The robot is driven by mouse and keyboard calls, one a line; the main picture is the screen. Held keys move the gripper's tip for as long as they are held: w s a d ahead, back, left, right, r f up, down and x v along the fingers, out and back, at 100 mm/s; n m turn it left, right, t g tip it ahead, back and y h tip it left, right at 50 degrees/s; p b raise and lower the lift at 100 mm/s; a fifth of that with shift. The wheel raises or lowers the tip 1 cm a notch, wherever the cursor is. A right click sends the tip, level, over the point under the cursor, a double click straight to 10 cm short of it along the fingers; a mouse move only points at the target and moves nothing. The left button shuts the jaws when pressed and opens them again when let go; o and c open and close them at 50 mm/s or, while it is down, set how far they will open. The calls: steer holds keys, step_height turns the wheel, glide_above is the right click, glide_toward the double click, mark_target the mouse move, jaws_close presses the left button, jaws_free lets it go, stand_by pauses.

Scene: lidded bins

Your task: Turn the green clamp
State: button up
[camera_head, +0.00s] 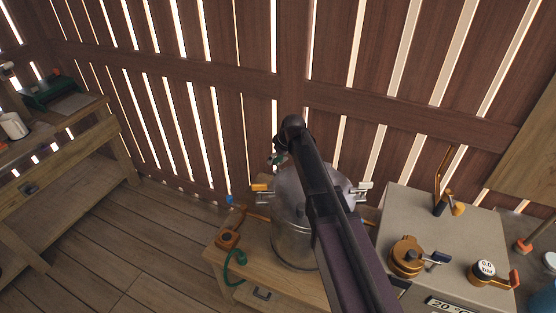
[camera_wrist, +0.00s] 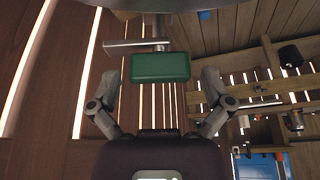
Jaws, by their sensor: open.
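The green clamp (camera_wrist: 160,67) is a rounded green block on a metal stem and bar in the wrist view, near the top centre. My gripper (camera_wrist: 161,80) is open, with one finger to the left of the clamp and one to the right, and a gap shows on both sides. In the head view a small patch of green, likely the clamp (camera_head: 276,160), shows at the far side of the metal vessel (camera_head: 290,232). My arm hides much of the vessel there, and my fingers cannot be made out in that view.
The vessel stands on a wooden cabinet (camera_head: 218,262) with a green hose (camera_head: 235,262) and brass fittings. A grey machine (camera_head: 400,220) with brass valves and a gauge stands at right. A slatted wall (camera_head: 240,95) is close behind. A workbench (camera_head: 75,135) is at left, with open floor between.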

steer(key=c, duration=1)
steer(key=shift+c, duration=0.2)
steer(key=shift+m, duration=0.5)
steer(key=m+h, duration=0.1)
steer(key=m, duration=0.2)
steer(key=shift+t, duration=0.4)
steer(key=m+h, duration=0.1)
steer(key=m, duration=0.1)
steer(key=m+h, duration=0.1)
steer(key=m, duration=0.2)
steer(key=shift+t, duration=0.3)
steer(key=m+h, duration=0.2)
steer(key=m, duration=0.3)
steer(key=shift+m, duration=0.3)
steer(key=shift+d+m+g+h, duration=0.1)
steer(key=shift+m+g+h, duration=0.3)
steer(key=shift+m, duration=0.7)
steer(key=shift+m+g+h, duration=0.3)
steer(key=shift+m+h, duration=0.1)
steer(key=shift+m, duration=0.7)
